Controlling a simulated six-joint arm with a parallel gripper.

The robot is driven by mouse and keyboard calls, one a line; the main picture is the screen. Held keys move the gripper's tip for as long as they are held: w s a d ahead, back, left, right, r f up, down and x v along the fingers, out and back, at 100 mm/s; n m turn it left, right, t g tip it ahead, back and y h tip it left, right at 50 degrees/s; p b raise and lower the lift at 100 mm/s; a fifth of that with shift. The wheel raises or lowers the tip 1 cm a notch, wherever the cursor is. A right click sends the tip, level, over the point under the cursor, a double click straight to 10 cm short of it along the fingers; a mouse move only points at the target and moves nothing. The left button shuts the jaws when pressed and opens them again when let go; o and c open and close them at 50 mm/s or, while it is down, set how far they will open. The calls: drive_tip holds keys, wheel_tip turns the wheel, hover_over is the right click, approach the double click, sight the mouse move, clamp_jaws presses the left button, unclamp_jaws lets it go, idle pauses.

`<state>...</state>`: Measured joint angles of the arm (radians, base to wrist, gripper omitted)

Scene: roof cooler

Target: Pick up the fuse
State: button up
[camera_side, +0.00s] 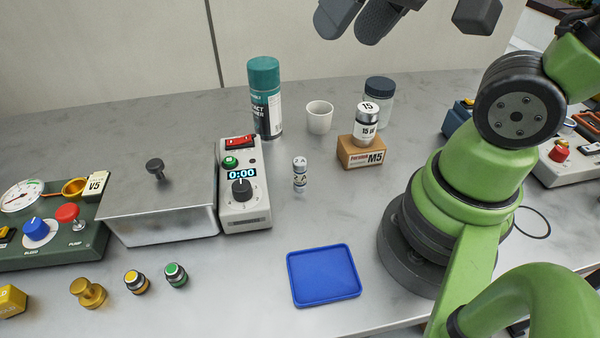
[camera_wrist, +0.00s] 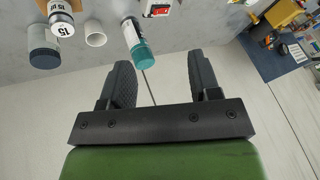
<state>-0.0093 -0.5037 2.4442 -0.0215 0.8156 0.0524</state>
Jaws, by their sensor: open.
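The fuse (camera_side: 300,174) is a small silver and white cylinder that appears marked 2A. It stands upright on the grey metal worktop in the side view, just right of the grey timer box. I do not see it in the wrist view. My gripper (camera_side: 348,32) is high at the top edge of the side view, above and behind the fuse and well apart from it. In the wrist view my gripper (camera_wrist: 160,60) has its two dark fingers spread, with nothing between them.
A teal spray can (camera_side: 264,98), a white cup (camera_side: 319,117) and a 15 µF capacitor (camera_side: 367,128) on an M5 box (camera_side: 361,153) stand behind the fuse. The timer box (camera_side: 245,205) is at its left. A blue tray (camera_side: 323,276) lies in front.

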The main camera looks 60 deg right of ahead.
sight(300, 161)
drive_tip(key=w+f+g, duration=0.2)
drive_tip(key=f, duration=0.5)
drive_tip(key=w+f+g+h, duration=0.1)
drive_tip(key=w+f+g, duration=0.1)
drive_tip(key=f, duration=0.5)
drive_tip(key=w+d+f+g, duration=0.1)
drive_tip(key=w+f, duration=0.2)
drive_tip(key=f, duration=0.4)
drive_tip(key=shift+w+f+g+h, duration=0.15)
drive_tip(key=shift+w+g+h, duration=0.15)
drive_tip(key=shift+g, duration=0.1)
drive_tip(key=shift+f, duration=3.2)
drive_tip(key=shift+c, duration=0.2)
drive_tip(key=c, duration=1)
